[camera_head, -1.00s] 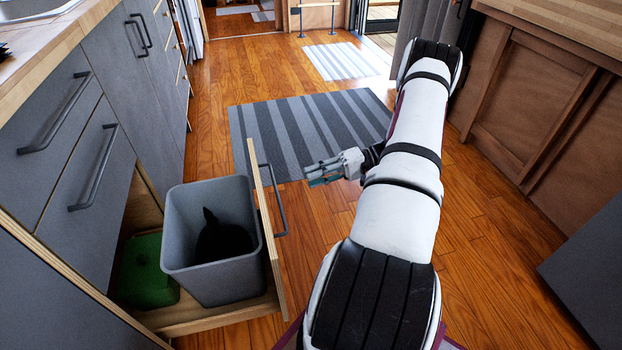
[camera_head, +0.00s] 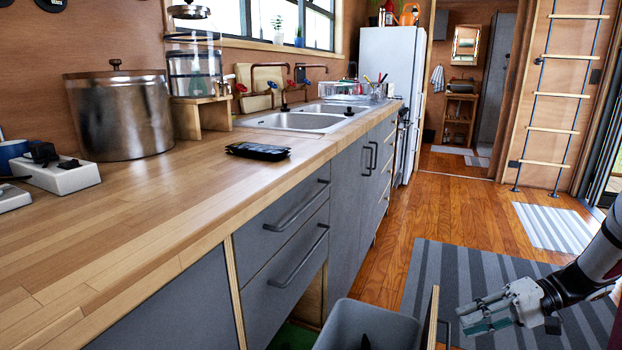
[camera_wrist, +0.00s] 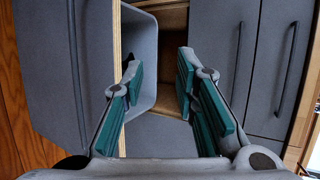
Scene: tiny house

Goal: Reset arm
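My gripper (camera_head: 488,314) is at the lower right of the head view, above the striped rug and to the right of the pulled-out drawer front (camera_head: 431,320). In the wrist view my gripper (camera_wrist: 160,70) has its two teal-padded fingers apart, with nothing held between them. My arm enters from the right edge of the head view; most of it is out of frame. The grey bin (camera_head: 368,326) stands in the drawer, cut off by the bottom edge. The bin (camera_wrist: 142,40) also shows behind the fingers in the wrist view.
The wooden counter (camera_head: 150,215) runs along the left with a metal pot (camera_head: 118,115), a black flat item (camera_head: 257,151) and a sink (camera_head: 305,120). A white fridge (camera_head: 388,80) and a ladder (camera_head: 560,95) stand farther back. The striped rug (camera_head: 440,270) lies on open floor.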

